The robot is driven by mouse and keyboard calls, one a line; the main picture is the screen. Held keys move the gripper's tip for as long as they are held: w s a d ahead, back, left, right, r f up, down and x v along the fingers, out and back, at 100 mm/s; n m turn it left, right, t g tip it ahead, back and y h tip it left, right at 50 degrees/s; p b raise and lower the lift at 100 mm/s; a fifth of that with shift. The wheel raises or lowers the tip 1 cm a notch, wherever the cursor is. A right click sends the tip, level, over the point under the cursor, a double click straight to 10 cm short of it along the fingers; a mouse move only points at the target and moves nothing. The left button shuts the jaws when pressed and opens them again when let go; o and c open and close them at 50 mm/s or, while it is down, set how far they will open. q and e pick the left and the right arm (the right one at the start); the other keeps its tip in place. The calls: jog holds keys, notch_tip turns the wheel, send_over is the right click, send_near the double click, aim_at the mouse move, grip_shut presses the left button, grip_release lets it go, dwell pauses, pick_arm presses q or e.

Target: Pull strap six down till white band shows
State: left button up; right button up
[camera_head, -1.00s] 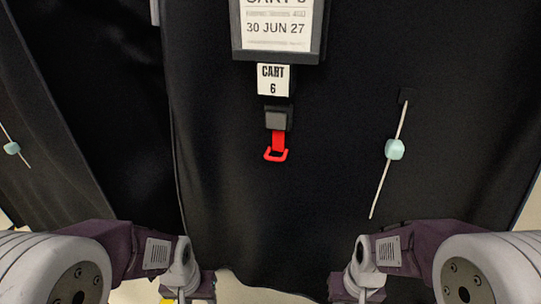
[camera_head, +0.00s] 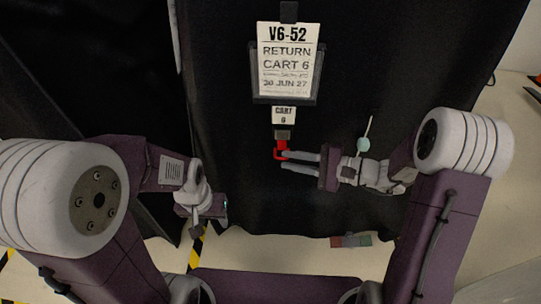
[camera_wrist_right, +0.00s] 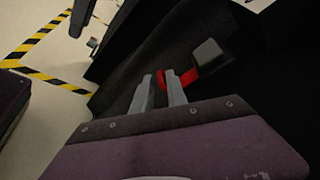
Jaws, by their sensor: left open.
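The red strap (camera_head: 281,148) hangs from a dark buckle (camera_head: 282,134) under the white CART 6 tag (camera_head: 283,114) on the black cover. My right gripper (camera_head: 284,160) reaches in from the right, its two fingers apart at the red loop. In the right wrist view, the red strap (camera_wrist_right: 188,76) runs from the grey buckle (camera_wrist_right: 210,53) to the fingertips (camera_wrist_right: 160,82). One finger overlaps the loop and some red shows between the fingers; I cannot tell whether it touches. No white band shows. My left gripper (camera_head: 200,222) is open, low at the left, away from the strap.
A sign reading RETURN CART 6 (camera_head: 286,62) hangs above the tag. A pale blue toggle (camera_head: 363,144) on a cord hangs right of the strap, close behind my right gripper. Another black cover (camera_head: 90,70) stands left. Yellow-black tape (camera_head: 196,250) marks the floor.

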aim_at(276, 158)
jog(key=b+x, duration=0.1)
jog(key=x, duration=0.4)
jog(key=shift+a+f, duration=0.1)
jog(key=shift+f, duration=0.15)
jog(key=shift+w+a+b, duration=0.25)
jog(key=shift+a+b, duration=0.05)
jog(key=shift+a, duration=0.3)
grip_shut()
dwell(0.5)
